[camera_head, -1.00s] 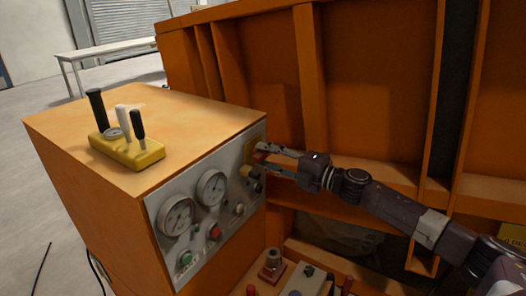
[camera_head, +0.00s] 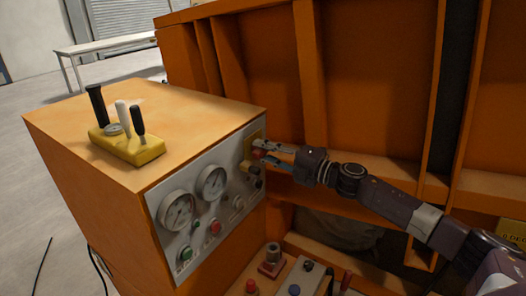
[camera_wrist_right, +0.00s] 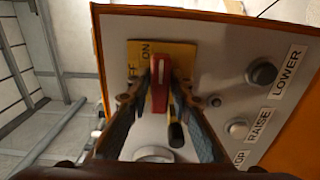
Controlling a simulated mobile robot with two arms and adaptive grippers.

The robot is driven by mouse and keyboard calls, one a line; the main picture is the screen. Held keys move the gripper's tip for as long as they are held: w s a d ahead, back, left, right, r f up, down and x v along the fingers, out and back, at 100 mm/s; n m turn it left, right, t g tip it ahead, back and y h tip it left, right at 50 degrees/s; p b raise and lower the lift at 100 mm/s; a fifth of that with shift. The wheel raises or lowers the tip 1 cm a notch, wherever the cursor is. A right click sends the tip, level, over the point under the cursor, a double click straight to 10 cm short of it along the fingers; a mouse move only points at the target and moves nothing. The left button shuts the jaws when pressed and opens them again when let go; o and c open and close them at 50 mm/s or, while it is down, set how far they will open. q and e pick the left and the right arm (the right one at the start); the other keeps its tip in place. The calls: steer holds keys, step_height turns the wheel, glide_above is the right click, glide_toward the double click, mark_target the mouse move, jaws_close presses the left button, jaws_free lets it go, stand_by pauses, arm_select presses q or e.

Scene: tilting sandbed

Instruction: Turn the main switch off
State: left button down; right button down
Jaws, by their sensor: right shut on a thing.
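The main switch has a red handle (camera_wrist_right: 160,82) on a yellow plate (camera_wrist_right: 182,52) marked ON, with a partly covered OFF label, in the right wrist view. The yellow plate (camera_head: 248,158) also shows at the right end of the control panel in the head view. My right gripper (camera_wrist_right: 160,78) has one finger on each side of the red handle and is shut on it. In the head view, my right gripper (camera_head: 262,152) reaches the panel from the right and hides much of the handle. My left gripper is not in view.
The grey panel (camera_head: 196,238) on the orange box carries gauges and buttons. A lever unit (camera_head: 126,148) stands on top. The raised orange frame (camera_head: 380,90) is close behind my right arm. Buttons labelled RAISE and LOWER (camera_wrist_right: 264,73) sit near the switch.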

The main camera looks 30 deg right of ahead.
steer(key=shift+f, duration=0.1)
steer(key=n+b, duration=0.2)
steer(key=n, duration=0.1)
steer(key=shift+f+n+b, duration=0.1)
steer(key=shift+n+b, duration=0.3)
steer(key=n+b, duration=0.3)
steer(key=n, duration=0.1)
steer(key=n+b, duration=0.3)
steer(key=n, duration=0.2)
steer(key=shift+n+b, duration=0.3)
steer(key=shift+b, duration=0.1)
steer(key=shift+n+b, duration=0.95)
steer(key=shift+n, duration=0.45)
steer(key=c, duration=1.8)
jaws_free()
steer(key=shift+c, duration=0.2)
